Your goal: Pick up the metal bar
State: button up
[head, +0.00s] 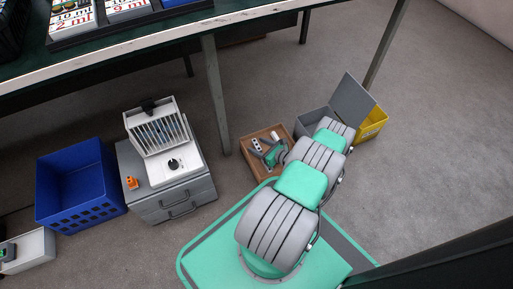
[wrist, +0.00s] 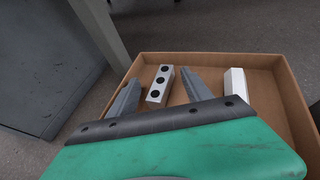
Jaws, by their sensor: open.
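A light metal bar (wrist: 160,84) with three dark holes along its face lies on the floor of a brown open box (wrist: 285,85). In the wrist view it appears between the two grey fingers of my gripper (wrist: 159,77), which is open, with floor showing on both sides of the bar. I cannot tell how far above it the fingers are. In the head view the bar (head: 256,145) shows at the left inside the box (head: 247,160), beside my gripper (head: 268,153). My arm hides the box's near right part.
A white block (wrist: 235,86) lies in the same box, right of my gripper. A table leg (head: 216,95) and a grey drawer unit (head: 170,198) stand to the left. A grey bin (head: 312,122) and yellow bin (head: 372,124) stand to the right. A blue crate (head: 80,185) stands farther left.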

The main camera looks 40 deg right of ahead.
jog(key=shift+r, duration=0.1)
jog(key=shift+c, duration=0.5)
grip_shut()
